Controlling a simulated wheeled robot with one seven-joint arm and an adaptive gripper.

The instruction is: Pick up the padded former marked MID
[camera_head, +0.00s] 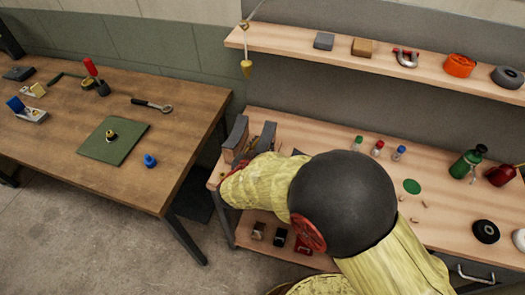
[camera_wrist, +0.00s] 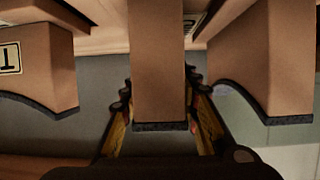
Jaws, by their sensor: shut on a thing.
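In the wrist view, my gripper (camera_wrist: 160,88) has its two fingers on either side of the middle brown former (camera_wrist: 158,55), shut on it. This former has a dark padded edge at its lower end. Its marking does not show, so I cannot read MID on it. A second brown former (camera_wrist: 48,62) stands apart at left, with a partly cut-off label and a dark curved edge. A third former (camera_wrist: 268,60) with a dark curved edge is apart at right. In the head view, the formers (camera_head: 237,133) stand at the bench's left end, and my arm hides most of my gripper.
The light wooden bench (camera_head: 330,133) holds small bottles (camera_head: 377,148), a green flask (camera_head: 465,163) and tape rolls (camera_head: 486,231). A shelf (camera_head: 290,42) hangs above it, with a brass plumb bob (camera_head: 246,67) at its left end. A brown table (camera_head: 85,165) stands at left.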

